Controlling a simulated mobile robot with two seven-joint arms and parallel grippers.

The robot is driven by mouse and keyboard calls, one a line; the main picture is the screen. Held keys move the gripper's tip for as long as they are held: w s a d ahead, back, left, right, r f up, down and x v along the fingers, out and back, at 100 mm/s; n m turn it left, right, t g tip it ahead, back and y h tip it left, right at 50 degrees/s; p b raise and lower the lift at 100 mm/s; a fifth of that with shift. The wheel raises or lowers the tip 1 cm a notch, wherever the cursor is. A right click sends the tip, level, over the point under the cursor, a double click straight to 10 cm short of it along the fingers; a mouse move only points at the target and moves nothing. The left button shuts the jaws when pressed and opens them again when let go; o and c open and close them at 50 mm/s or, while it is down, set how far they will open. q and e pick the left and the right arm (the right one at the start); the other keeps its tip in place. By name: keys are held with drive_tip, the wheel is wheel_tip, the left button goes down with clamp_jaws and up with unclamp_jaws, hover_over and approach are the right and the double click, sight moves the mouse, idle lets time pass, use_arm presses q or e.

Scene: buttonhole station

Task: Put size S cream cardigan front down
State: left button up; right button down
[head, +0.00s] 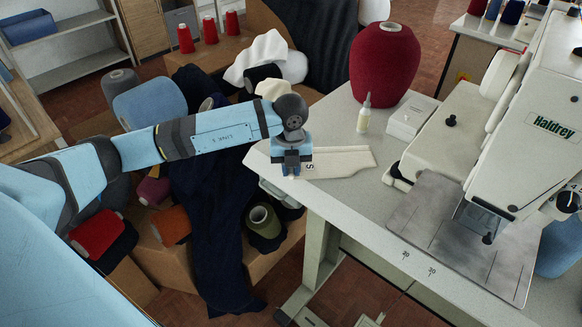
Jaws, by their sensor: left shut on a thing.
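A flat cream cardigan front (343,161) lies at the left end of the pale sewing table (372,217), near its edge. A small white label with the letter S (290,172) shows at its left end, by my fingers. My left gripper (291,170) reaches in from the left and points down, shut on the left end of the cream piece. The part between the fingers is hidden. I cannot tell whether the piece touches the tabletop along its whole length. My right gripper is not in view.
A large red yarn cone (384,62), a small bottle (364,116) and a white box (411,118) stand behind the piece. The Haldrey machine (535,125) fills the right. Boxes of cones and dark cloth (210,220) crowd the floor at left. The table's front strip is clear.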

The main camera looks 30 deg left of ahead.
use_arm(q)
drive_tip(key=o, duration=0.8)
drive_tip(key=shift+f, duration=0.1)
drive_tip(key=shift+c, duration=0.2)
